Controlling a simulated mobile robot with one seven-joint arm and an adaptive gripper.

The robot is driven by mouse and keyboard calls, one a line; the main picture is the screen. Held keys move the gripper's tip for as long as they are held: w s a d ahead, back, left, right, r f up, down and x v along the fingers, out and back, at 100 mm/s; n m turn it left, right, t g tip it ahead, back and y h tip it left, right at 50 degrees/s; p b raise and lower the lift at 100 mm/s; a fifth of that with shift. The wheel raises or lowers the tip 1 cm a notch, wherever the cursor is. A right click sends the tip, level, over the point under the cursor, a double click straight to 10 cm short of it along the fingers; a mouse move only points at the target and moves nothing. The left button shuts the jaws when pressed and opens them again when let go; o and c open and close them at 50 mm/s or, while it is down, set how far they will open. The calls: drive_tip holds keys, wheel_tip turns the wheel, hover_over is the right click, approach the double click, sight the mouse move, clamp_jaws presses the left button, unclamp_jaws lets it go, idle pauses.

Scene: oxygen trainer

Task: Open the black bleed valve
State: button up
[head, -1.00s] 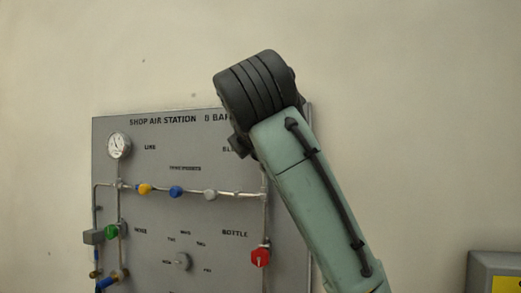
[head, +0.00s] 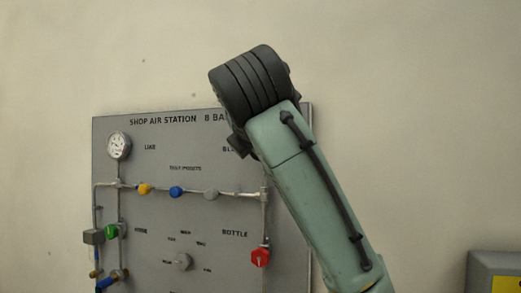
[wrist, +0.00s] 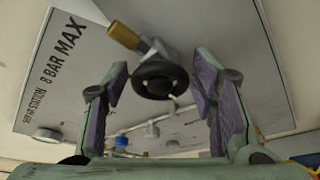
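The black bleed valve (wrist: 160,78) shows in the wrist view as a round black handwheel with a dark hub, on a grey metal body with a brass-coloured fitting (wrist: 124,35). My gripper (wrist: 160,92) is open, with one purple-padded finger to the left of the wheel and one to the right. Gaps show on both sides, and neither finger appears to touch the wheel. In the head view my arm covers the bleed valve and part of its label on the grey panel (head: 150,215).
The panel carries a pressure gauge (head: 118,146), a red knob (head: 260,257), a green knob (head: 112,231), and yellow (head: 145,189) and blue (head: 176,192) knobs along a pipe. A grey box with a yellow label (head: 494,272) stands at lower right.

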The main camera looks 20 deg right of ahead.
drive_tip(key=shift+o, duration=0.5)
drive_tip(key=v, duration=1.2)
